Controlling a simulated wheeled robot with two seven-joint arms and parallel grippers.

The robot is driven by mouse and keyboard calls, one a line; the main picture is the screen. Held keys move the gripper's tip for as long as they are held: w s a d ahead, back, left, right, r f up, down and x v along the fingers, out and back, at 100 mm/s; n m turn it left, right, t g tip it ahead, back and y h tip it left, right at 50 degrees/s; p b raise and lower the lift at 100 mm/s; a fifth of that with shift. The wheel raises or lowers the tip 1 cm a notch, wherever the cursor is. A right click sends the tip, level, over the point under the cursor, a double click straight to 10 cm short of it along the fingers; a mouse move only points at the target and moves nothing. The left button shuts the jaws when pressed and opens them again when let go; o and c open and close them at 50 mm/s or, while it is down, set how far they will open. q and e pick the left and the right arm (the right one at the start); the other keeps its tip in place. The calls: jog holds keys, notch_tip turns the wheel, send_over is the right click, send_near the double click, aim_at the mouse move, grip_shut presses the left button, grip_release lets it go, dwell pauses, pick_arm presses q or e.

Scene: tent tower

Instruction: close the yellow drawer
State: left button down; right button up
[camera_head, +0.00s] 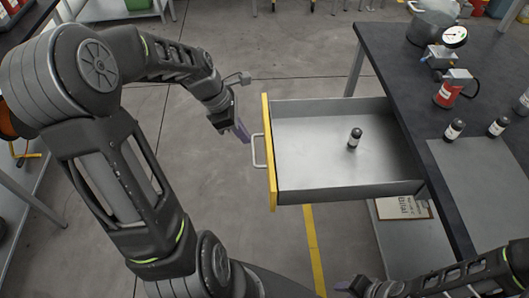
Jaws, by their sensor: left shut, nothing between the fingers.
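The yellow drawer (268,152) is pulled well out to the left from under the dark workbench. Its front is yellow with a pale bar handle (257,151), and its inside is bare grey metal. A small black bottle (355,138) with a pale label stands inside it. My left gripper (242,132) is shut and empty, just left of the handle near its upper end. I cannot tell whether it touches the handle. My right arm shows at the bottom right; its gripper (352,287) is only partly visible at the bottom edge.
The dark workbench (390,50) on the right holds several small black bottles, a red bottle (449,92) and a pressure gauge (454,37). A lower shelf with a labelled paper (404,208) lies below the drawer. The floor left of the drawer is clear.

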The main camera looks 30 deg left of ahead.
pick_arm(q)
jog(key=shift+f, duration=0.1)
jog(key=x, duration=1)
jog(key=shift+p, duration=0.4)
pick_arm(e)
jog(key=shift+r, duration=0.3)
pick_arm(q)
jog(key=shift+w, duration=0.1)
